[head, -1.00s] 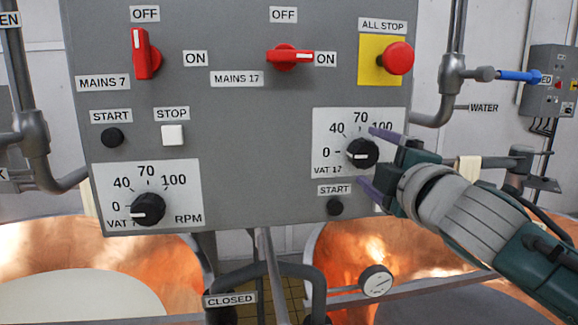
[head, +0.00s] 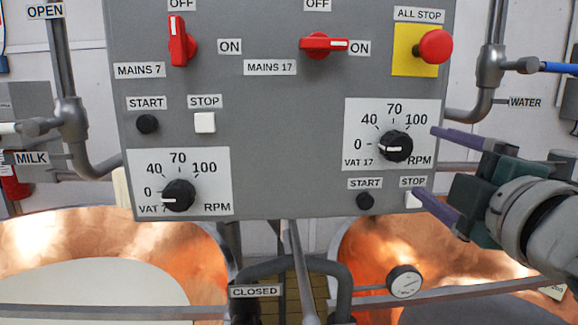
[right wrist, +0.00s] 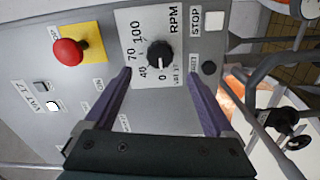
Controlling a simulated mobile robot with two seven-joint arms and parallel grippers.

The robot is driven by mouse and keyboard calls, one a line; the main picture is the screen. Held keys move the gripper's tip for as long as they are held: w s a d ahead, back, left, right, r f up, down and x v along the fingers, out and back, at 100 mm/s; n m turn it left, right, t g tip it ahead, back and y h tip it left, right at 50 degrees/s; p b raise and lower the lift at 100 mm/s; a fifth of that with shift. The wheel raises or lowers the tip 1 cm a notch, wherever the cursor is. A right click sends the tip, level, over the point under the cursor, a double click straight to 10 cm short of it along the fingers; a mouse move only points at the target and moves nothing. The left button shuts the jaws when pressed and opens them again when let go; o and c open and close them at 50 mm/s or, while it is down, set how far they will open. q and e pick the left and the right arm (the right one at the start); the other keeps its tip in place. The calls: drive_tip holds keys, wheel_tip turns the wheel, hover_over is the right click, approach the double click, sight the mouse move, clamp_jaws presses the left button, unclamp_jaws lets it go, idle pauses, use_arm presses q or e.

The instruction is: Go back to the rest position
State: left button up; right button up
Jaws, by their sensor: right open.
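My right gripper (head: 430,163) is at the right of the head view, in front of the lower right of the grey control panel (head: 270,110). Its two purple fingers are spread with nothing between them. In the right wrist view the open fingers (right wrist: 160,95) point at the panel. The VAT 17 knob (head: 396,146) is left of the fingertips, apart from them; its pointer is toward 0. It also shows in the right wrist view (right wrist: 160,53). The lower finger partly covers the white VAT 17 stop button (head: 413,199). My left gripper is not in view.
The red all-stop button (head: 434,46) juts out above my right gripper. The red MAINS 17 switch (head: 323,45) points to ON; the MAINS 7 switch (head: 179,42) is upright. Copper vats (head: 110,240) stand below, with a metal rail (head: 90,311) in front. Pipes flank the panel.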

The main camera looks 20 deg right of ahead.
drive_tip(key=s+a+f+m+g+y, duration=0.1)
drive_tip(key=s+a+f+m+g, duration=0.2)
drive_tip(key=s+f+m+g, duration=0.35)
drive_tip(key=s+a+f+m+g+y, duration=0.1)
drive_tip(key=s+a+f+m+g, duration=0.25)
drive_tip(key=s+f, duration=0.55)
drive_tip(key=s+a+f+m+g+y, duration=0.1)
drive_tip(key=s+a+f+g+y, duration=0.2)
drive_tip(key=s+a, duration=0.45)
wheel_tip(320, 180, up, 17)
drive_tip(key=d+g+p, duration=0.1)
drive_tip(key=d+p, duration=0.1)
drive_tip(key=p, duration=1.4)
drive_tip(key=shift+s+d+h+p, duration=0.2)
drive_tip(key=shift+s+h+p, duration=0.2)
drive_tip(key=shift+o, duration=0.3)
